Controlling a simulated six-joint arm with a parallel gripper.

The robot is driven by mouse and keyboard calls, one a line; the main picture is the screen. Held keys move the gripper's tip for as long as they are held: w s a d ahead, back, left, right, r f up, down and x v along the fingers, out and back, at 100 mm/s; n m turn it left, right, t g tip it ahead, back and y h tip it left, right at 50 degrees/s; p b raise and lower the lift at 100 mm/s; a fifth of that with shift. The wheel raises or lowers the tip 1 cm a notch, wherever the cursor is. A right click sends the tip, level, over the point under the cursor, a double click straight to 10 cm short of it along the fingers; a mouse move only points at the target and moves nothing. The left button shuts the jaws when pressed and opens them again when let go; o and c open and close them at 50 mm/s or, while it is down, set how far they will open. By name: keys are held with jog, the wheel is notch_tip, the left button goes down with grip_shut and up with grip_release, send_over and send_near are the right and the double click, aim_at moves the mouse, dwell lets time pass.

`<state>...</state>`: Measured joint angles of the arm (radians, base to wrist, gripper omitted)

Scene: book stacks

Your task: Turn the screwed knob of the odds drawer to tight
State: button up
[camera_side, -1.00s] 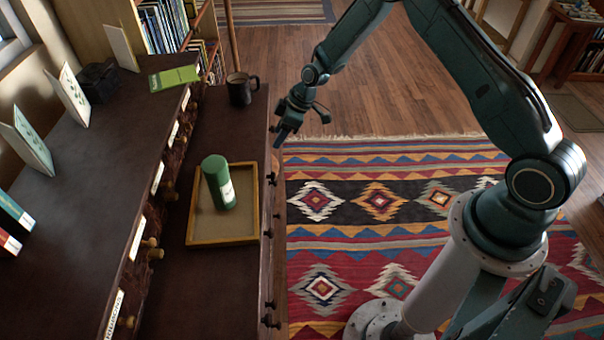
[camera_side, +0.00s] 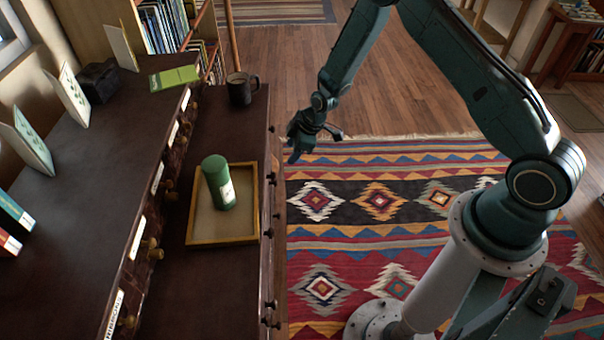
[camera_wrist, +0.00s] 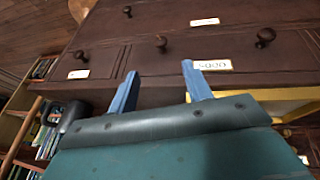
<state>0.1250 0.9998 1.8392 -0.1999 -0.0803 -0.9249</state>
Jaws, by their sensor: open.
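The odds drawer's label (camera_wrist: 212,64) shows upside down on the dark wood drawer front in the wrist view. One dark round knob (camera_wrist: 161,44) is left of it and another dark knob (camera_wrist: 265,37) is right of it. I cannot tell which is the screwed one, or how tight either is. My gripper (camera_wrist: 158,69) is open and empty, its two blue fingers pointing at the drawer front, apart from the knobs. In the side view my gripper (camera_side: 293,155) hangs in front of the desk edge, above the rug; the drawer fronts there are seen nearly edge-on.
On the desk stand a yellow-rimmed tray (camera_side: 222,242) holding a green canister (camera_side: 219,183), and a dark mug (camera_side: 240,89) at the far end. Other knobs (camera_side: 270,178) stick out along the desk front. The space above the rug (camera_side: 380,200) is free.

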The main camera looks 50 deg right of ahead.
aim_at(270, 177)
jog(key=shift+f, duration=0.4)
jog(key=x, duration=1.3)
jog(key=shift+w+f, duration=0.15)
jog(key=shift+f, duration=0.05)
jog(key=c, duration=1)
